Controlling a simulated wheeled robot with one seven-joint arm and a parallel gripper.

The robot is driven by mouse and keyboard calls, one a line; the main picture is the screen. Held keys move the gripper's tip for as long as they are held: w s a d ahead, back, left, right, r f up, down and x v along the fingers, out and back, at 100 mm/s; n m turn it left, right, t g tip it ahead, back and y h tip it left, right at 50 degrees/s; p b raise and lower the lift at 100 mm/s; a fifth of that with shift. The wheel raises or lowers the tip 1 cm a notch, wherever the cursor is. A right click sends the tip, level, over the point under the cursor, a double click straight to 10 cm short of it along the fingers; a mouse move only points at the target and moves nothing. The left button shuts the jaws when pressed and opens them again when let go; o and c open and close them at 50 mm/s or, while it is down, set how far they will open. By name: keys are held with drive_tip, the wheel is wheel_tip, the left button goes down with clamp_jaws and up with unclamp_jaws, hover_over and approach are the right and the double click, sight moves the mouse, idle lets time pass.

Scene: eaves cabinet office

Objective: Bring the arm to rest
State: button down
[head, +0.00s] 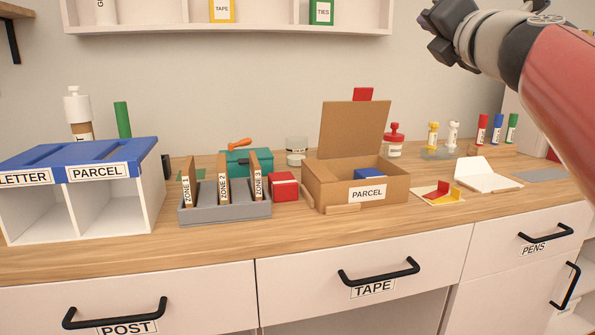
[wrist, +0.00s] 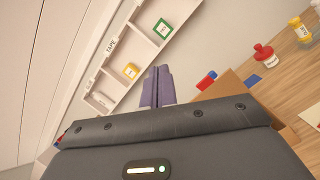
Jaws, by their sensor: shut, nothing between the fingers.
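My gripper (head: 432,22) is at the top right of the head view, raised well above the counter in front of the wall. My reddish arm reaches up to it from the right edge. In the wrist view, the two fingers of my gripper (wrist: 157,75) lie side by side, shut with nothing between them. The wrist view is tilted and shows the wall shelf to the left of the fingers and the counter to the right. The gripper touches nothing that I can see.
The wooden counter (head: 290,232) carries a blue-topped sorter (head: 150,190), a grey zone rack (head: 235,210), an open cardboard parcel box (head: 328,190), and a red-topped stamp (head: 394,145). A wall shelf (head: 290,30) hangs above. Drawers below, including TAPE (head: 360,292), are shut.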

drive_tip(key=s+d+f+m+g+h, duration=0.2)
drive_tip(key=s+f+m+g+h, duration=0.15)
drive_tip(key=f+m, duration=0.9)
drive_tip(key=s+d+f+m+g+h, duration=0.25)
drive_tip(key=s+f+m+h, duration=0.25)
drive_tip(key=f+m, duration=0.7)
drive_tip(key=s+a+f+m+g+y, duration=0.1)
drive_tip(key=s+a+f+m+g, duration=0.1)
drive_tip(key=s+f, duration=0.3)
drive_tip(key=s+a+f+m+g+y, duration=0.1)
drive_tip(key=s+a+f+g, duration=0.3)
drive_tip(key=f, duration=0.7)
drive_tip(key=s+a+f+m+g+y, duration=0.2)
drive_tip(key=s+a+f+g+y, duration=0.1)
drive_tip(key=s+f, duration=0.3)
wheel_tip(320, 180, down, 3)
drive_tip(key=shift+s+a+r+m, duration=0.2)
drive_tip(key=shift+a+m, duration=0.15)
drive_tip(key=shift+a, duration=0.2)
drive_tip(key=shift+d, duration=0.1)
